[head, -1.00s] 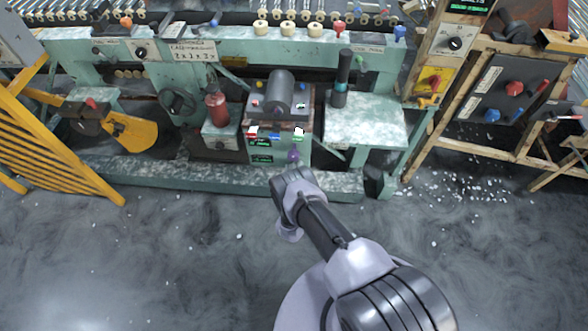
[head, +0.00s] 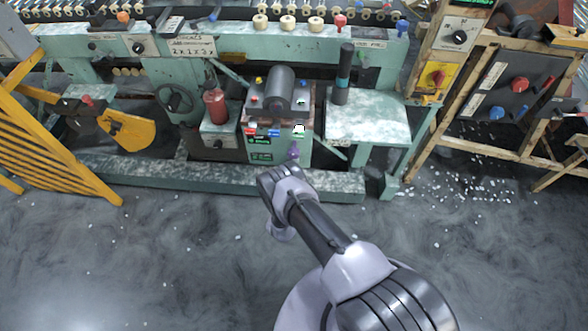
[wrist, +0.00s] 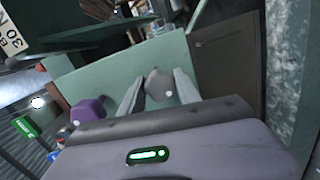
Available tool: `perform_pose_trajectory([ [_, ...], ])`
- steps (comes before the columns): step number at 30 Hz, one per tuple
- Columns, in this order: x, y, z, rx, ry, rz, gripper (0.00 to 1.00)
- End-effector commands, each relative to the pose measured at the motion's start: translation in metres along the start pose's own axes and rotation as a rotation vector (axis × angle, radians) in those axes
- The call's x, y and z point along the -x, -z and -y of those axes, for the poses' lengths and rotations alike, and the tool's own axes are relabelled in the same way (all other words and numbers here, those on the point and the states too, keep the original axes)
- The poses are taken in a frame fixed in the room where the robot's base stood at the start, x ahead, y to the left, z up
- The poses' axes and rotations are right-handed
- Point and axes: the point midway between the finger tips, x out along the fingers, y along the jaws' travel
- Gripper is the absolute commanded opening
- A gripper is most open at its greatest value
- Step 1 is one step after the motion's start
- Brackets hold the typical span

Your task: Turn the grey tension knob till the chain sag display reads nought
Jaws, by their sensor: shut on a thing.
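The grey knob (wrist: 158,84) is on a pale green panel in the wrist view, between the two fingers of my gripper (wrist: 158,90). The fingers are closed onto its sides. In the head view my gripper end (head: 270,182) is low in front of the green machine, and my wrist hides the grey knob. Small green-lit displays (head: 261,142) are on the front of the control box; their readings are too small to make out. A green display (wrist: 25,127) also shows edge-on at the left of the wrist view.
A purple knob (head: 293,152) is close by on the same box; it also shows in the wrist view (wrist: 88,112), left of my fingers. A red cylinder (head: 215,106) and a dark upright handle (head: 343,75) flank the box. The floor in front is open.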

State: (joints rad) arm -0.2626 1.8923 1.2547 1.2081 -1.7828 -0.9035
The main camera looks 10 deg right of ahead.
Motion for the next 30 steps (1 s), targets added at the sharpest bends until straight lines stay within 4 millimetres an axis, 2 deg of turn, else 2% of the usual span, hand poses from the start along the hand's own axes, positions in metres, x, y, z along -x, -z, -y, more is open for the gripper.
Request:
perform_pose_trajectory([
  [15,0.0012,-0.0005,0.0019,0.406,-0.032,0.035,0.00],
  [30,0.0015,-0.0009,0.0023,0.549,-0.044,0.047,0.00],
])
